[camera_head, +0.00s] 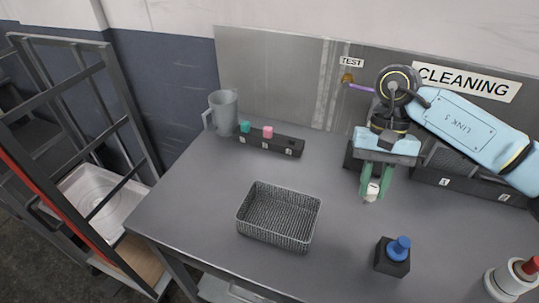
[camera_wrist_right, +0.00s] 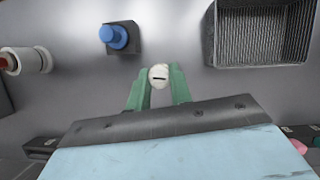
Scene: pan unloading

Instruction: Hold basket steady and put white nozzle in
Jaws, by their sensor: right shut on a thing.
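My right gripper (camera_head: 372,190) has green fingers and is shut on the white nozzle (camera_head: 371,194). It holds the nozzle above the table, to the right of the basket. In the right wrist view the nozzle (camera_wrist_right: 159,76) sits between the two fingertips of the gripper (camera_wrist_right: 159,84), with a dark slot on its face. The basket (camera_head: 279,238) is a grey, woven-looking rectangular tray on the table, and it looks empty. The basket also shows at the upper right of the right wrist view (camera_wrist_right: 262,65). My left gripper is not in view.
A blue-topped dark block (camera_head: 393,262) stands at the front right, near a white cylinder with a red top (camera_head: 510,277). A dark rack (camera_head: 270,141) holds a teal and a pink piece, beside a grey jug (camera_head: 223,112). Table (camera_head: 205,200) is clear around the basket.

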